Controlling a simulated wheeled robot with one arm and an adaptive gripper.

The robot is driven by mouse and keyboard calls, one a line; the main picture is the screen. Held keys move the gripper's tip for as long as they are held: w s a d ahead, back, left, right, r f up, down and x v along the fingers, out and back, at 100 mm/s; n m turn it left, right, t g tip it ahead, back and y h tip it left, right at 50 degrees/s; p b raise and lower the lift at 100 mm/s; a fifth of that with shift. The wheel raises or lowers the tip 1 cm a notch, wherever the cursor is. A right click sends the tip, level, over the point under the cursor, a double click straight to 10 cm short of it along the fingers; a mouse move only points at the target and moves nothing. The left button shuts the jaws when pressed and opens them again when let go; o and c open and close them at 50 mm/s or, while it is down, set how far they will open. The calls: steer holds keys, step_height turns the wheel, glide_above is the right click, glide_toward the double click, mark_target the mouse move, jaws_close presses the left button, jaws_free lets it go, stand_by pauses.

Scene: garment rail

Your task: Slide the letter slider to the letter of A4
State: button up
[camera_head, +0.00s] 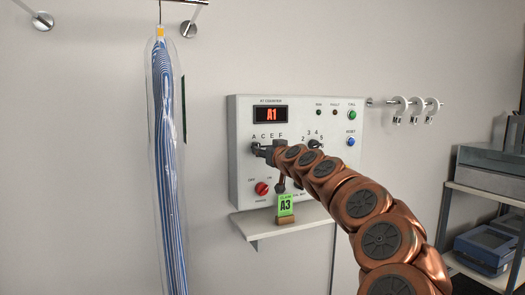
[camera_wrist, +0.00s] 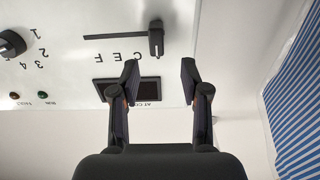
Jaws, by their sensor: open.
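A white control panel (camera_head: 240,180) on the wall has a red-lit display (camera_head: 270,114) reading A1. Letters A, C, E, F run in a row below it. The letter slider's dark knob (camera_wrist: 156,37) sits at one end of its slot (camera_wrist: 110,37), at the right in the upside-down wrist view; C, E and F show along the slot, and A is not readable there. In the head view the knob (camera_head: 256,146) is by the A. My gripper (camera_wrist: 160,75) is open and empty, its fingertips short of the knob, which lies roughly between their lines.
A number dial (camera_head: 314,144), a red knob (camera_head: 262,188) and buttons share the panel. A green A3 card (camera_head: 285,204) stands on a small shelf (camera_head: 300,224) below. A bagged striped garment (camera_head: 165,150) hangs at left. Storage shelving (camera_head: 490,195) stands at right.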

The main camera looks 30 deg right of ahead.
steer(key=shift+s+a, duration=0.2)
steer(key=shift+s, duration=0.85)
steer(key=shift+s+a, duration=0.2)
steer(key=shift+s, duration=0.8)
